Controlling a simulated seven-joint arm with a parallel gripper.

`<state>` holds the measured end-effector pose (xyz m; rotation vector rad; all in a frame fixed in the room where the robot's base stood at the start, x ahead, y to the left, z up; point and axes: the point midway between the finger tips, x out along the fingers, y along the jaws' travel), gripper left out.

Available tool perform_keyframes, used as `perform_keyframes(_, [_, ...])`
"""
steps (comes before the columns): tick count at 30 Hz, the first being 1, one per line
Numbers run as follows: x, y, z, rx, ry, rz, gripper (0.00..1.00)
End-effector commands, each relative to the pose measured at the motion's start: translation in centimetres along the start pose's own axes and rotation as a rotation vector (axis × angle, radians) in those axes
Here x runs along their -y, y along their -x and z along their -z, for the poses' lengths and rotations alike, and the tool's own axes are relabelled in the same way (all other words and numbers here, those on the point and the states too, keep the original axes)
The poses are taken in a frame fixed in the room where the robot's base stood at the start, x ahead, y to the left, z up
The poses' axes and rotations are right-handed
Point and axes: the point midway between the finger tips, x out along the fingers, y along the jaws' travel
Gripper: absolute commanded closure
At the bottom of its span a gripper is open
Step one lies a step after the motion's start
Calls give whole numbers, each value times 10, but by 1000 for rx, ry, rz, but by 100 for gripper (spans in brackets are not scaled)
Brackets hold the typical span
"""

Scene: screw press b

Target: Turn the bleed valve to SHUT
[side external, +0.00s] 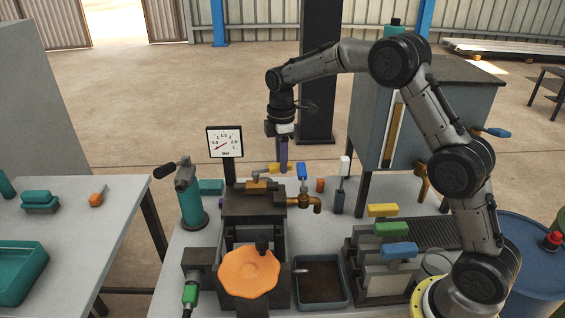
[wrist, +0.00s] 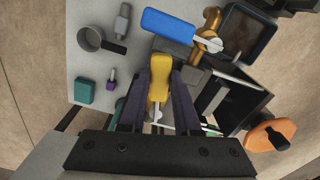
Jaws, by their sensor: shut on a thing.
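A small valve with a yellow lever sits on top of the dark press block. The yellow lever (side external: 272,168) points right, over its brass-coloured body (side external: 257,184). In the wrist view the yellow lever (wrist: 159,80) lies between my two dark purple fingers. My gripper (side external: 283,168) points down and is shut on the lever; it also fills the lower middle of the wrist view (wrist: 160,75). A second valve, with a blue lever (side external: 301,171) and brass pipe (side external: 304,202), stands just right; its blue lever (wrist: 168,25) shows ahead of my fingers. I cannot read any SHUT mark.
A gauge (side external: 224,142) stands behind the block. A teal cylinder (side external: 192,204) with a black handle is left. An orange handwheel (side external: 248,272) is in front, beside a dark tray (side external: 321,282). Levers in yellow, green and blue (side external: 398,250) stand right.

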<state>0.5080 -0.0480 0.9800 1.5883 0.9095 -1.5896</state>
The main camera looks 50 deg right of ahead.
Motion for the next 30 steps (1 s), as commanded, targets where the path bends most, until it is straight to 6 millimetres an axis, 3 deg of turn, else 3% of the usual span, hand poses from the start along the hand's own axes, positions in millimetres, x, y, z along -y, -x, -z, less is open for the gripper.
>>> perform_keyframes(14, [-33,2,8,-2,453,-5,100])
perform_keyframes(30, [-60,2,32,0,961,-6,100])
